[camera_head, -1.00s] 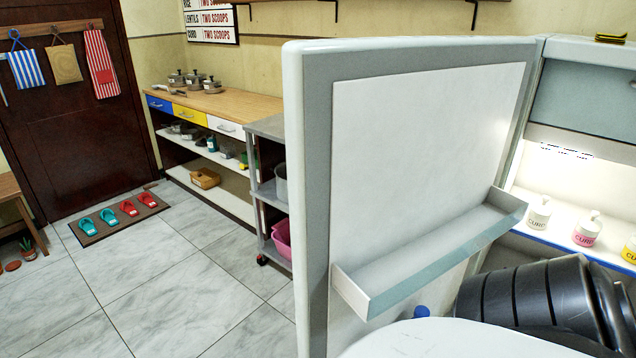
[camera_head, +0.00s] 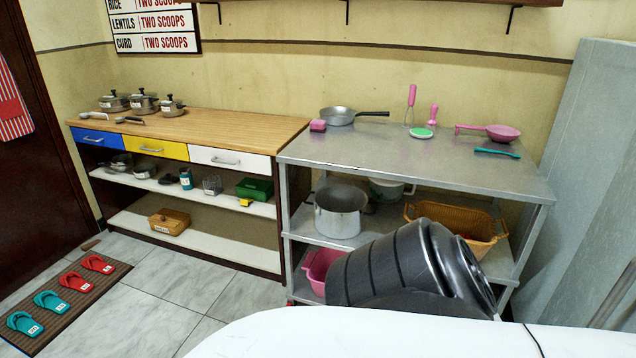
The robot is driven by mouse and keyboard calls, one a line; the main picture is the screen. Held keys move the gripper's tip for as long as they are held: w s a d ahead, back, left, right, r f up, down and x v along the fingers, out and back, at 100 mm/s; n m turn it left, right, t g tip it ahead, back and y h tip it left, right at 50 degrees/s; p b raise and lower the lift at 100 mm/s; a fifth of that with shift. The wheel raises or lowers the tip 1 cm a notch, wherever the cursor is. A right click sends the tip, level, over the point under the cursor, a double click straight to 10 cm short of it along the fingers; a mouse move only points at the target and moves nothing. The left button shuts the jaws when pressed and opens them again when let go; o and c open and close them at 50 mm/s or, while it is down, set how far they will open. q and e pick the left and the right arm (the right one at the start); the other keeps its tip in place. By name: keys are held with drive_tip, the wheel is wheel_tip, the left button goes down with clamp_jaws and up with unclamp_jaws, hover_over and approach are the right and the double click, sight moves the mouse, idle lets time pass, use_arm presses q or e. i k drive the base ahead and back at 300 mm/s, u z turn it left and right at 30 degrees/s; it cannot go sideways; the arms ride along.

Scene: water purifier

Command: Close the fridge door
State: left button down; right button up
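A tall, plain grey upright panel (camera_head: 580,180) stands at the right edge of the head view. It looks like the outside of the fridge, but I cannot tell whether it is the body or the door. The door's inner face, its shelf and the fridge's lit interior are not in view, so I cannot tell how far the door is open. A black link of my arm shows at the lower middle right, in front of the metal table. Neither of my grippers is in view.
A steel table (camera_head: 350,155) with pans and pink utensils stands ahead, a pot (camera_head: 340,212) and orange basket (camera_head: 465,225) below. A wooden-topped cabinet (camera_head: 205,125) is left of it. Slippers lie on a mat (camera_head: 85,305). Tiled floor (camera_head: 190,280) is clear at lower left.

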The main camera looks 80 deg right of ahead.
sight(598, 289)
drive_tip(key=i, duration=0.2)
drive_tip(key=z, duration=4.35)
drive_tip(key=i, duration=0.55)
drive_tip(key=u, duration=0.1)
drive_tip(key=k, duration=0.5)
drive_tip(key=z, duration=1.3)
drive_tip(key=i, duration=0.5)
drive_tip(key=u, duration=1.1)
